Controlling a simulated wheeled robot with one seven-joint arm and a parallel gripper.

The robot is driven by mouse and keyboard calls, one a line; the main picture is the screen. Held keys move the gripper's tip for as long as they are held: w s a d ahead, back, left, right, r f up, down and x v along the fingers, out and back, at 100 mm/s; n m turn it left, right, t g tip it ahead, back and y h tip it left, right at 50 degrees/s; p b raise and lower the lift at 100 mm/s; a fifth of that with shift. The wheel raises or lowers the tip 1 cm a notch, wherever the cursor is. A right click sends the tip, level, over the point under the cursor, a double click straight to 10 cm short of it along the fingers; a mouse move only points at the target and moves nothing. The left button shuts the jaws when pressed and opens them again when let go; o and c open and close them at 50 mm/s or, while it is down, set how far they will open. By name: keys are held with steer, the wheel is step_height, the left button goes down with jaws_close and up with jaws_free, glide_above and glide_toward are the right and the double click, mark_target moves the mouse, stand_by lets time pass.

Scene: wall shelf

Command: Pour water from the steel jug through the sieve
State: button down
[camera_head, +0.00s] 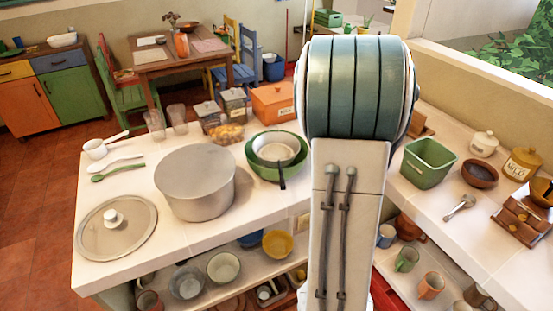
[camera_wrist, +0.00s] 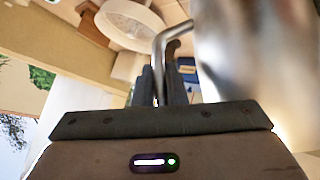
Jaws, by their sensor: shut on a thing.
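The sieve (camera_head: 276,148), a pale round mesh with a dark handle, rests in a green bowl (camera_head: 257,171) on the counter, left of my arm in the head view. The steel jug (camera_wrist: 240,60) shows in the wrist view as a blurred shiny body at the upper right, with a bent metal handle (camera_wrist: 164,50). My gripper (camera_wrist: 160,88) is shut on that handle. My arm hides the gripper and jug in the head view. The jug's mouth and any water in it cannot be seen. A pale round vessel (camera_wrist: 130,22) shows beyond the handle; I cannot tell what it is.
A large steel pot (camera_head: 195,185) and its lid (camera_head: 117,230) stand left of the bowl. Jars (camera_head: 234,104) and an orange box (camera_head: 273,102) stand behind it. A green bin (camera_head: 429,164) stands on the right counter.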

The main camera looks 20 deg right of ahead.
steer(key=a+b, duration=0.1)
steer(key=w+a+r+h+b, duration=0.1)
steer(key=b, duration=0.1)
steer(key=shift+w+r+n+g+h, duration=0.1)
steer(key=shift+r+n+g+h, duration=0.2)
steer(key=shift+n, duration=0.1)
steer(key=shift+w+r, duration=0.1)
steer(key=shift+d, duration=0.1)
steer(key=shift+w+a, duration=0.15)
steer(key=shift+a, duration=0.1)
steer(key=shift+a+b, duration=0.1)
steer(key=shift+b, duration=0.25)
steer(key=shift+r+h, duration=0.15)
steer(key=shift+h, duration=0.15)
